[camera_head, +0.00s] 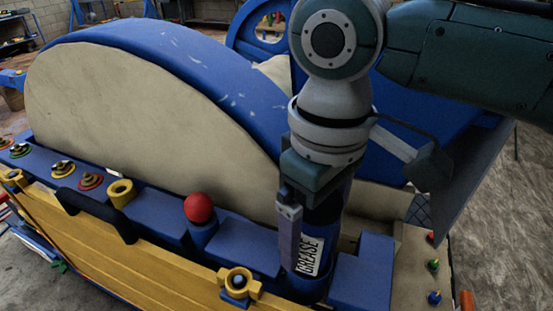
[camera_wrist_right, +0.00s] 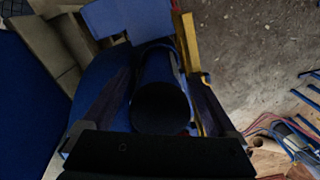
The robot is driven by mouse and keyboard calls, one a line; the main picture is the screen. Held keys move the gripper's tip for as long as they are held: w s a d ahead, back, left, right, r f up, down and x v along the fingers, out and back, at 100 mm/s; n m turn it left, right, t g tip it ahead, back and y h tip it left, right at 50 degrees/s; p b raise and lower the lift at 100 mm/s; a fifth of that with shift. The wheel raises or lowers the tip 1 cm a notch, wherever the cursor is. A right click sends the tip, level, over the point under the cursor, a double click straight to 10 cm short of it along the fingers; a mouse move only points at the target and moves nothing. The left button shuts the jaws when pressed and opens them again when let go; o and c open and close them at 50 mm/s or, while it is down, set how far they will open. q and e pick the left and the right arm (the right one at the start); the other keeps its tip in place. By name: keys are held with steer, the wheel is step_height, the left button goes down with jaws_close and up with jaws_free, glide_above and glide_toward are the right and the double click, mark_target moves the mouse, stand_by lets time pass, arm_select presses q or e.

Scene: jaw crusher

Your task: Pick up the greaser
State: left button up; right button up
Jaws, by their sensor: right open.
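The greaser, a dark upright cylinder with a white GREASE label (camera_head: 308,256), stands in a blue holder on the machine's front ledge. My right gripper (camera_head: 296,245) points down over it from above. One finger shows just left of the label; the other is hidden behind the greaser or the wrist. In the right wrist view the round dark top of the greaser (camera_wrist_right: 160,107) lies between the two spread fingers (camera_wrist_right: 163,85), with one on each side. The jaws are open, and I cannot tell whether either finger touches it. My left gripper is not in view.
The large blue and beige crusher housing (camera_head: 150,125) rises close behind the ledge. A red ball knob (camera_head: 198,208), a yellow fitting (camera_head: 238,283) and a black handle (camera_head: 95,212) stand to the left. Small coloured knobs (camera_head: 433,265) are at the right.

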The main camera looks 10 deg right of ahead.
jaws_close()
stand_by(0.8)
